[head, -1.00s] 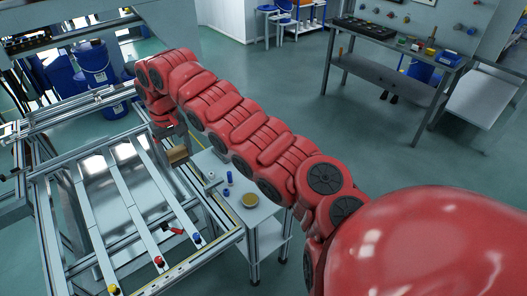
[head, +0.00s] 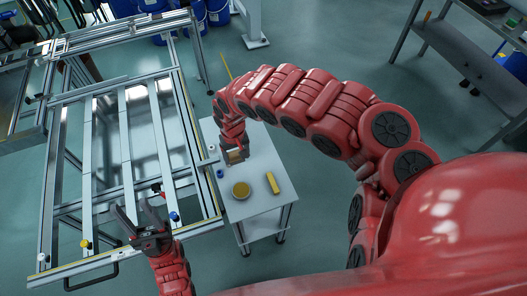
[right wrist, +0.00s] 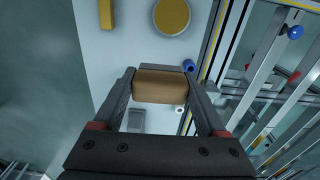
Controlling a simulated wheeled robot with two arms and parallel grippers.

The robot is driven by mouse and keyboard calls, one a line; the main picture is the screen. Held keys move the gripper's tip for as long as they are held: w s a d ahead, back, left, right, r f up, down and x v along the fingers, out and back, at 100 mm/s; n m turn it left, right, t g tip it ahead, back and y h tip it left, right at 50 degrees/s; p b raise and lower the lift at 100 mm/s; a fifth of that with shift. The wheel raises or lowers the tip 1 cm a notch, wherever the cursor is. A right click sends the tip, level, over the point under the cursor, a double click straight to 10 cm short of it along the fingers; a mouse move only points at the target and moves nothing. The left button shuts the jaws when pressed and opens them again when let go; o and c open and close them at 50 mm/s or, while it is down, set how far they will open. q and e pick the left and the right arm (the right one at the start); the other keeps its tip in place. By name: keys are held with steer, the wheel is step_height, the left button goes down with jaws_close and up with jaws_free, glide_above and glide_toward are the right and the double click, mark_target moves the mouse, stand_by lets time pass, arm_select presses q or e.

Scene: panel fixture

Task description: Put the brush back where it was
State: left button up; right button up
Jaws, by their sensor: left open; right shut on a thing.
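The brush, a tan-brown block (right wrist: 160,90) with a grey strip along its far edge, sits between the fingertips of my right gripper (right wrist: 158,84). It also shows in the head view (head: 236,155), over the back part of the small grey side table (head: 262,216). I cannot tell whether it touches the tabletop. My right gripper (head: 233,152) is shut on it and points down. My left gripper (head: 134,212) is open and empty, with its fingers spread over the front part of the panel frame, left of the side table.
On the side table are a round yellow dish (head: 241,190), a yellow bar (head: 272,182) and a blue cylinder (head: 220,173). The aluminium panel frame (head: 185,130) stands close on its left, with coloured knobs. The table's right part behind the bar is clear.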

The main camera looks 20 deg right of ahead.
steer(key=s+f, duration=0.2)
steer(key=s+d+f, duration=0.1)
steer(key=s+f, duration=0.1)
steer(key=s+d+f, duration=0.1)
steer(key=s+f, duration=0.1)
steer(key=shift+d, duration=0.1)
steer(key=shift+d+f, duration=0.25)
steer(key=w+d, duration=0.1)
steer(key=w+d+b, duration=0.1)
steer(key=w, duration=0.1)
steer(key=w+d+f+b, duration=0.1)
steer(key=shift+w, duration=0.35)
glide_above(262, 154)
steer(key=s+a, duration=0.1)
steer(key=shift+s+a+f, duration=0.2)
steer(key=shift+w+d+b, duration=0.3)
steer(key=shift+w+d, duration=0.3)
steer(key=shift+d, duration=0.05)
steer(key=shift+d+f+b, duration=0.1)
steer(key=shift+f+b, duration=0.9)
steer(key=shift+f, duration=0.9)
steer(key=shift+r, duration=0.1)
